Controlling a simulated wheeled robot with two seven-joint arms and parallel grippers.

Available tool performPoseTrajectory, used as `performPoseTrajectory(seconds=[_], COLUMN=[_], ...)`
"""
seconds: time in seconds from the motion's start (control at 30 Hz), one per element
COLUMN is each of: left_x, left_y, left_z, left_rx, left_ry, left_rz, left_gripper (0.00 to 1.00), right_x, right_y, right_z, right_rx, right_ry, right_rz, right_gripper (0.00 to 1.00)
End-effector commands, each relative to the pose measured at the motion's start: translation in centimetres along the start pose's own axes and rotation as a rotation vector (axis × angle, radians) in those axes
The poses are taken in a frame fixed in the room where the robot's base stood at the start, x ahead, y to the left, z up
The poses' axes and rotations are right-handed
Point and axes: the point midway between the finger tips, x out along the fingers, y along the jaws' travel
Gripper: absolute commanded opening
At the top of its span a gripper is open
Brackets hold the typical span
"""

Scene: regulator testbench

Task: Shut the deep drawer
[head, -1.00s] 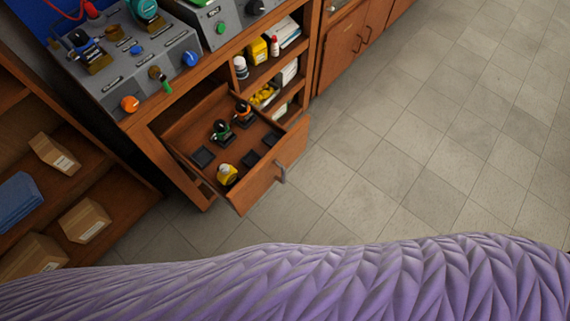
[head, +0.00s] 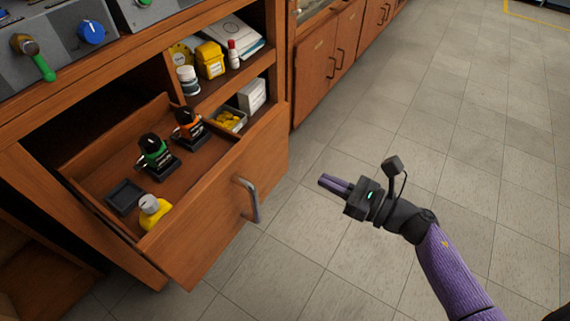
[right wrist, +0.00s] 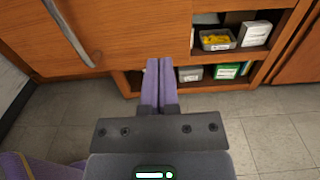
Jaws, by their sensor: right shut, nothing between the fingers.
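The deep drawer (head: 215,221) is pulled out of the wooden bench. Its front has a curved metal handle (head: 248,200). My left gripper is out of view.
Open shelves (head: 222,86) beside the drawer hold bottles, a yellow box and a tray of yellow items (head: 230,119). Closed cabinets (head: 328,65) stand further right. A grey panel with knobs (head: 57,45) sits on the bench top. The tiled floor (head: 440,130) is clear.

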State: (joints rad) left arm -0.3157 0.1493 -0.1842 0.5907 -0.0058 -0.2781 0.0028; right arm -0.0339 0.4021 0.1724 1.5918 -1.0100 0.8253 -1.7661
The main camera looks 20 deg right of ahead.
Motion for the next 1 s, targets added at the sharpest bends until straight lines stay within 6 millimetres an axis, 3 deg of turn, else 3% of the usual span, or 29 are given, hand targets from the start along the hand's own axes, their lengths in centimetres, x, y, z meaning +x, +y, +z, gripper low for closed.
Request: performPoseTrajectory(seconds=[0.2,0.43,0.6,1.0], left_x=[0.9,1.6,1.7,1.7], left_y=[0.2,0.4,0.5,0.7], left_z=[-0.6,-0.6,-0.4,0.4], left_rx=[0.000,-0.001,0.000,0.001], left_ry=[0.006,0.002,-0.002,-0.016], left_rz=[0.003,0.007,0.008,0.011], left_gripper=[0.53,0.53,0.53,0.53], right_x=[4.9,8.5,9.5,9.6], right_y=[0.0,0.0,0.0,0.0], right_z=[-0.2,-0.2,-0.1,-0.1], right_rx=[0.003,0.006,0.006,0.006], right_ry=[-0.002,-0.001,0.000,0.000], right_rz=[0.000,-0.002,-0.003,-0.002], right_gripper=[0.00,0.00,0.00,0.00])
